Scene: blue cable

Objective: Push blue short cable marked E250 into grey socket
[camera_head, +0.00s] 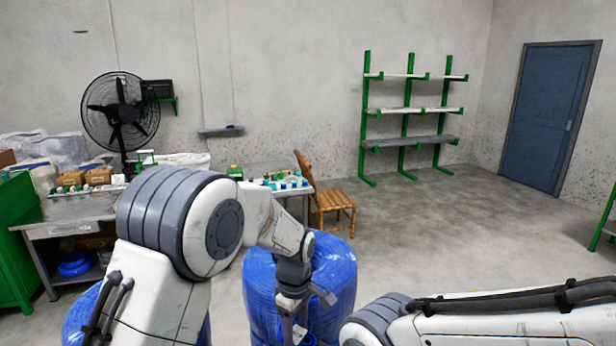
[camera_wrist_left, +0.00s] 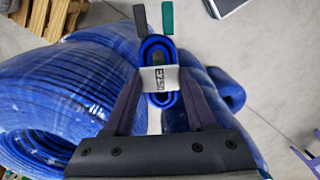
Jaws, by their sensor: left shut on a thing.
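A short blue cable (camera_wrist_left: 160,102), folded into a narrow loop, shows in the left wrist view. A white label with dark marks is around it; I cannot read the marks surely. My left gripper (camera_wrist_left: 160,84) is shut on this cable, one finger at each side of the label. A dark grey plug end (camera_wrist_left: 140,20) and a green plug end (camera_wrist_left: 167,18) stick out beyond the loop. In the head view my left gripper (camera_head: 291,318) points down before a large blue wrapped coil (camera_head: 335,270); the cable cannot be made out there. I cannot identify the grey socket. My right gripper is out of view.
A metal workbench (camera_head: 80,208) with boxes and a fan (camera_head: 120,112) stand at the left. A table with small bottles (camera_head: 285,183) and a wooden chair (camera_head: 330,205) are behind my left arm. A green shelf rack (camera_head: 405,110) stands at the wall. The floor (camera_head: 440,230) at centre right is clear.

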